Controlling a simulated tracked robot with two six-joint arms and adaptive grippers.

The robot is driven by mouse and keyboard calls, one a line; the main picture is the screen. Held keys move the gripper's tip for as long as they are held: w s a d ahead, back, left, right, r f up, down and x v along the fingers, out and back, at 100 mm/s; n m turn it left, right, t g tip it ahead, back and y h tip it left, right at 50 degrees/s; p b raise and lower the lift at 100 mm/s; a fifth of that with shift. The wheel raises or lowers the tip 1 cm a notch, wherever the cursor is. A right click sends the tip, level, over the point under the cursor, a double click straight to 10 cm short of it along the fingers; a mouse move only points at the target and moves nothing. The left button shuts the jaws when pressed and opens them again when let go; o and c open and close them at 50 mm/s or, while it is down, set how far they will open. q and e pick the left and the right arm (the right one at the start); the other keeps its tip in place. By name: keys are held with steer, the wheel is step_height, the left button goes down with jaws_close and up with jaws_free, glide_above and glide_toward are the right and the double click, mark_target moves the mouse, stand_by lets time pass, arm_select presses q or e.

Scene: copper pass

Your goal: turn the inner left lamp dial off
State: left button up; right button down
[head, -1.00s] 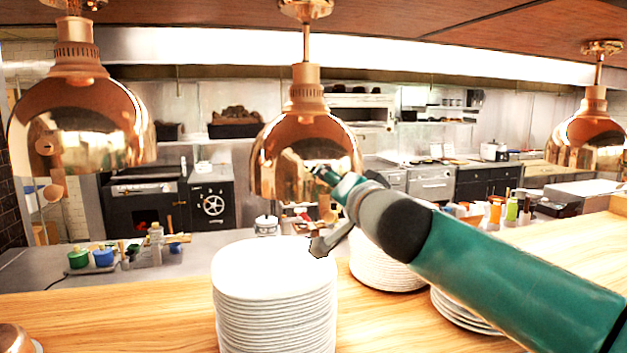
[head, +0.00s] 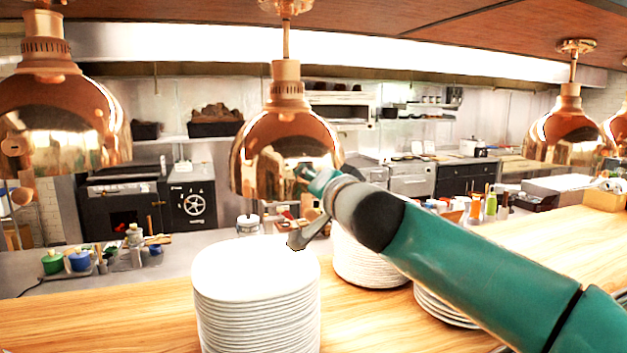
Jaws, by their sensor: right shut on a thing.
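The inner left lamp (head: 268,150) is the shiny copper dome hanging in the middle of the head view. My right gripper (head: 304,206) is at this lamp's lower right front, its arm coming in from the right. It is shut on the lamp's dial. The dial is mostly hidden by the fingers and wrist, so its turned position cannot be read. One grey finger points down and left above the plates. My left gripper is not in view.
A tall plate stack (head: 255,275) stands below the gripper, with a second stack (head: 365,262) behind my right arm. Other copper lamps hang at left (head: 75,125) and right (head: 560,130). The wooden counter (head: 120,310) is clear at front left.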

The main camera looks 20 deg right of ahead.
steer(key=shift+f+m, duration=0.1)
steer(key=shift+m, duration=0.3)
steer(key=m, duration=1.7)
steer(key=shift+a+h, duration=0.1)
steer(key=shift+h, duration=0.2)
steer(key=shift+m, duration=0.4)
steer(key=c, duration=0.9)
jaws_free()
steer(key=shift+w, duration=0.1)
steer(key=shift+s, duration=0.2)
